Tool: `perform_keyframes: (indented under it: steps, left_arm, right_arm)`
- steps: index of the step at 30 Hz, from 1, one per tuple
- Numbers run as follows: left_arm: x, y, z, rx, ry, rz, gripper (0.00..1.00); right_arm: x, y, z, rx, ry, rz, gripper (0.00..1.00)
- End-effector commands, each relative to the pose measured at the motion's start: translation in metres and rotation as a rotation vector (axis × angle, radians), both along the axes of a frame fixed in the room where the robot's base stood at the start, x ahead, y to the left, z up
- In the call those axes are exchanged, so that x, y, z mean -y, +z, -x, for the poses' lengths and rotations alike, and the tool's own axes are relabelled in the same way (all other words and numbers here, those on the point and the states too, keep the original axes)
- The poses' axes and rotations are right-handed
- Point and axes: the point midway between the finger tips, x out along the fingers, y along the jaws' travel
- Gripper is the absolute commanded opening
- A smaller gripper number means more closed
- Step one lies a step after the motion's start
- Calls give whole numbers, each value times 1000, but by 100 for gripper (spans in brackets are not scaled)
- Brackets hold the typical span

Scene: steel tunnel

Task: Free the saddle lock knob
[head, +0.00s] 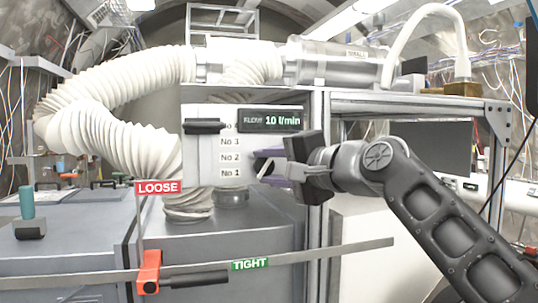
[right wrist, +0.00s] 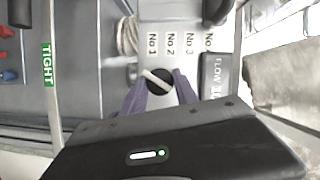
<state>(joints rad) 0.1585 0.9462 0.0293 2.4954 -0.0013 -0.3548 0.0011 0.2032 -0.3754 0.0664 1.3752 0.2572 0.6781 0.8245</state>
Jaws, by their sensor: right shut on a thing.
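My right gripper (head: 277,163) is at the right edge of the white numbered panel (head: 198,120). In the right wrist view its purple fingers (right wrist: 160,90) stand on either side of a round black knob (right wrist: 158,73) with a white bar across it, and are shut on it. In the head view my gripper mostly hides this knob. An orange clamp (head: 149,268) sits on a flat metal rail (head: 340,252), its black handle (head: 200,279) pointing right. A red LOOSE label (head: 158,187) stands above it; a green TIGHT label (head: 250,264) is at its right. My left gripper is out of view.
A display (head: 270,120) reads 10 l/min beside a black bar (head: 205,127) on the panel. A white corrugated hose (head: 105,90) curves behind. Grey cabinets (head: 65,235) fill the left, with a teal cylinder (head: 27,202) on top. A metal shelf frame (head: 420,104) stands behind my right arm.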

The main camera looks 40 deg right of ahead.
Motion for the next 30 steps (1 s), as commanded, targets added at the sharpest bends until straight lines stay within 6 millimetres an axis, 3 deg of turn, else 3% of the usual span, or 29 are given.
perform_keyframes:
  steps: [3, 12, 30]
  left_arm:
    - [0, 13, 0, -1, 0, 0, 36]
    - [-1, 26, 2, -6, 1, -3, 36]
    - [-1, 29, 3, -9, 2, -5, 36]
  right_arm:
    - [-1, 3, -1, -40, 2, 101, 0]
    - [-1, 2, -1, -108, 1, 300, 0]
    - [-1, -1, -1, -139, 2, 382, 0]
